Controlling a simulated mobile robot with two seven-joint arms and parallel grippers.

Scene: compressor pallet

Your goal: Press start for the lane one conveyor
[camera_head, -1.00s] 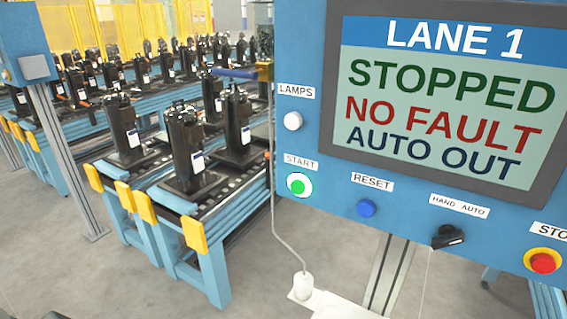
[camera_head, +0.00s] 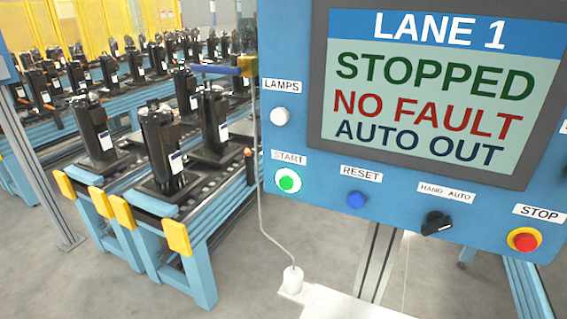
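The blue lane 1 control panel (camera_head: 268,223) fills the right side of the head view. Its green START button (camera_head: 288,180), with a white ring, sits at the lower left of the panel under the START label. The screen (camera_head: 430,95) reads "LANE 1, STOPPED, NO FAULT, AUTO OUT". The lane conveyor (camera_head: 205,280) is to the left of the panel, with black compressors (camera_head: 162,150) standing on it. Neither of my grippers is in view, and nothing touches the button.
A white LAMPS button (camera_head: 280,116), blue RESET button (camera_head: 356,200), black HAND/AUTO selector (camera_head: 436,222) and red STOP button (camera_head: 523,240) share the panel.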

